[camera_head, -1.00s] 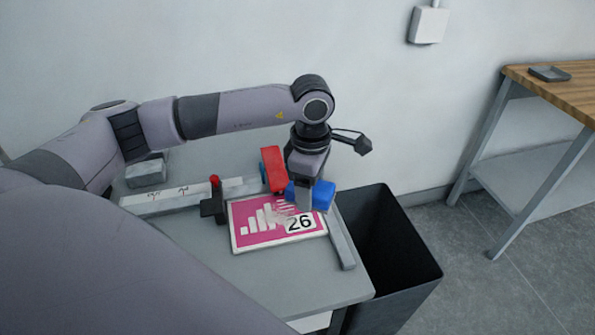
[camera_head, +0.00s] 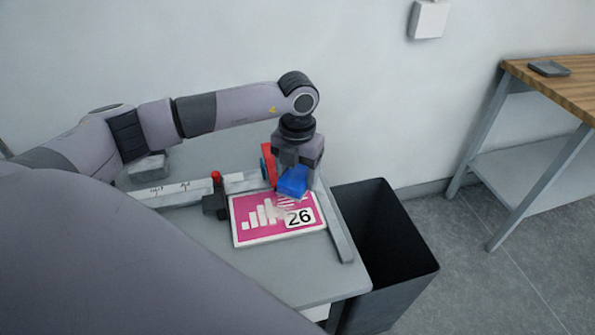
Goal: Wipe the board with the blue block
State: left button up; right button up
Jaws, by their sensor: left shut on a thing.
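The board (camera_head: 262,234) is a pink panel with white bars, a "26" label and a pale rim, lying flat on the grey table. A whitish smear (camera_head: 284,212) shows on its upper middle. My left gripper (camera_head: 294,182) points down at the board's far edge and is shut on the blue block (camera_head: 293,183). The block looks tilted, over the far part of the board. I cannot tell whether it touches the surface. My right gripper is not in view.
A red part (camera_head: 267,164) stands behind the block. A dark clamp with a red knob (camera_head: 215,195) is left of the board, by a white ruler strip (camera_head: 178,192). A grey rail (camera_head: 338,232) borders the right. A black bin (camera_head: 391,255) stands beside the table.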

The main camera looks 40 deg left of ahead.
aim_at(252, 216)
pick_arm(q)
jog(key=shift+f+b, duration=1.85)
jog(key=shift+f, duration=1)
jog(key=shift+f+b, duration=0.75)
jog(key=shift+f, duration=0.25)
jog(key=shift+s+a+r+p, duration=0.1)
jog(key=shift+s+a+p, duration=0.3)
jog(key=shift+s+a, duration=0.8)
jog(key=shift+s, duration=0.1)
jog(key=c, duration=0.4)
jog(key=shift+o, duration=0.4)
jog(key=shift+s+a+p, duration=0.65)
jog(key=shift+s+a, duration=0.9)
jog(key=shift+s, duration=0.2)
jog(key=shift+s+a, duration=0.55)
jog(key=shift+s, duration=0.05)
jog(key=shift+c, duration=0.7)
jog(key=shift+s+a, duration=0.2)
jog(key=shift+s, duration=0.3)
